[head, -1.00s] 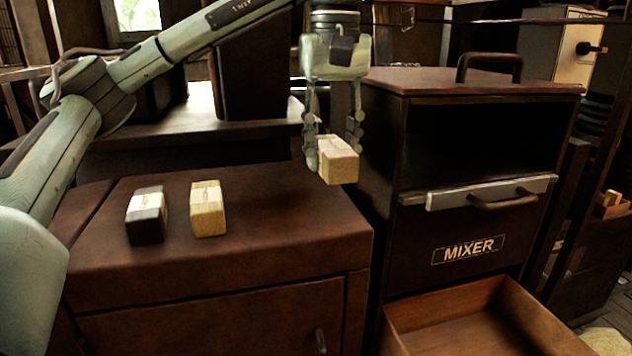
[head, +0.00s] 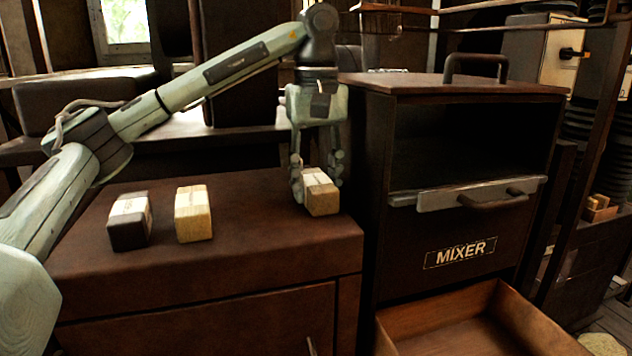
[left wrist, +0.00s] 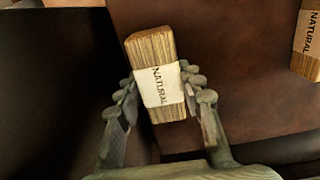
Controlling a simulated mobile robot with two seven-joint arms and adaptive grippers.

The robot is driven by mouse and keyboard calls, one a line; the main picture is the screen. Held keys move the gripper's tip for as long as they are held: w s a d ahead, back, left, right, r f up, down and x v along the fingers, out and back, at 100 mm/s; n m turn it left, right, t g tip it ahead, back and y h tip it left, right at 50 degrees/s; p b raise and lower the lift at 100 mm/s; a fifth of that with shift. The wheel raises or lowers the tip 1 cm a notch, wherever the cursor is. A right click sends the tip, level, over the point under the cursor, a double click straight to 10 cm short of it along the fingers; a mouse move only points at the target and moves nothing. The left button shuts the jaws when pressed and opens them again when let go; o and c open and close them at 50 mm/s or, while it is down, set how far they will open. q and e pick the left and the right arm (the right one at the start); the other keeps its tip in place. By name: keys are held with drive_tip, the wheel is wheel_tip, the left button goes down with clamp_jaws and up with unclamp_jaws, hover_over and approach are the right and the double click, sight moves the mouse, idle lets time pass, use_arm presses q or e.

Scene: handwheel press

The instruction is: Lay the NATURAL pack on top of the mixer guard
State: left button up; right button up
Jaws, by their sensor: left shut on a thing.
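My left gripper (head: 318,180) is shut on a pale wooden-looking pack (head: 322,200). The left wrist view shows this pack (left wrist: 152,50) between the fingers, with a white label reading NATURAL. The pack is over or at the right end of the cabinet top; I cannot tell if it touches. The mixer (head: 455,215) stands to the right. A pale metal strip with a handle, apparently the mixer guard (head: 440,199), lies below its dark opening. A second light pack (head: 194,214) stands on the cabinet; a NATURAL pack (left wrist: 308,42) shows at the wrist view's right edge. My right gripper is out of view.
A dark pack with a white band (head: 130,222) stands left of the second light pack on the brown cabinet (head: 250,243). The mixer's top carries a handle (head: 477,66). An open, empty-looking drawer (head: 515,320) juts out below the mixer. A dark gap separates cabinet and mixer.

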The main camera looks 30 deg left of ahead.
sight(316, 178)
use_arm(q)
drive_tip(key=o, duration=1.2)
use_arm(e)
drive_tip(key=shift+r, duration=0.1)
use_arm(q)
drive_tip(key=shift+r, duration=0.3)
wheel_tip(316, 178, up, 7)
drive_tip(key=p, duration=0.3)
wheel_tip(316, 178, up, 5)
drive_tip(key=shift+f+p, duration=0.2)
drive_tip(key=shift+p, duration=0.6)
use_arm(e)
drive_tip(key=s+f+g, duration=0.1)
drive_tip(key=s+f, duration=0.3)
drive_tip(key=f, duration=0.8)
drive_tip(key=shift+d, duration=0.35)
